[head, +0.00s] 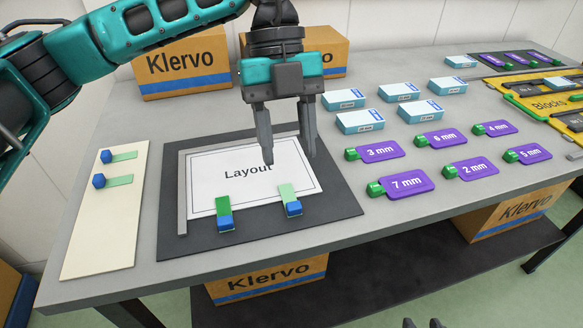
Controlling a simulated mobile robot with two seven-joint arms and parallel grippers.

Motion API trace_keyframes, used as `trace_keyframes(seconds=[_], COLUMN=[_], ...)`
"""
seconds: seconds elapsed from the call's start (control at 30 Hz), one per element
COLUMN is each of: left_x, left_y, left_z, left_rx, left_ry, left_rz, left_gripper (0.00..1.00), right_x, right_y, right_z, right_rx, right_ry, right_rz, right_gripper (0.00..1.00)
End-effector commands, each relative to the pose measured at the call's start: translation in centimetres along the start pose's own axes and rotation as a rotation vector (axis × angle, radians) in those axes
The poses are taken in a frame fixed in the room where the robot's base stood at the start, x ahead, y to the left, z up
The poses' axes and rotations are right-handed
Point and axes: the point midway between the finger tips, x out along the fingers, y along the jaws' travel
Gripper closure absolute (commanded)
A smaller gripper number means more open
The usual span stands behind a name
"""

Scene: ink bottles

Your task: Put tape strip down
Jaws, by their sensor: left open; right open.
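A white sheet (225,170) marked "Layout" lies on a dark mat (335,195). A dark green tape strip (222,204) with a blue block at its near end lies across the sheet's near edge. A light green tape strip (287,191) with a blue block (293,208) lies to its right across the same edge. Two more green strips (120,180) (124,156) with blue blocks lie on a cream board (98,250) at left. My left gripper (289,158) is open and empty, pointing down over the sheet's right part. My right gripper (423,322) shows only its fingertips at the bottom edge, apart.
Purple cards with green ends, such as "7 mm" (408,184), lie to the right. Several light blue boxes (360,121) lie behind them. A yellow "Blocks" tray (530,100) is at far right. Klervo cartons (185,65) stand at the back. A grey L-shaped bar (183,200) edges the sheet.

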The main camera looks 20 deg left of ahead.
Motion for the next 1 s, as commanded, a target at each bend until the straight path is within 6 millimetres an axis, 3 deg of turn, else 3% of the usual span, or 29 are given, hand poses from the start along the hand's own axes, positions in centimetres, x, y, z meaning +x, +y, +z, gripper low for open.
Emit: trace_keyframes(seconds=[0.1, 0.3, 0.8, 0.87, 1.0], left_x=[-2.3, -4.0, -4.2, -4.7, -7.4], left_y=[0.0, 0.0, 0.0, 0.0, 0.0], left_z=[-0.1, 0.0, -0.1, -0.2, -1.4], left_rx=[0.001, 0.0, 0.001, 0.001, 0.001], left_ry=[0.0, 0.0, 0.001, 0.0, 0.0], left_rz=[-0.002, 0.0, 0.0, 0.0, -0.001], left_gripper=[0.52, 0.52, 0.52, 0.52, 0.52], right_x=[-0.3, -0.4, -0.5, -0.7, -2.2], right_y=[0.0, -0.1, -0.2, -0.2, 0.0], right_z=[-0.5, -0.7, -0.8, -1.2, -3.5], right_rx=[0.0, 0.003, 0.007, 0.007, 0.001], right_ry=[0.001, 0.001, 0.003, 0.003, 0.012], right_rz=[0.0, 0.0, 0.0, 0.0, 0.008], right_gripper=[0.57, 0.57, 0.57, 0.57, 0.57])
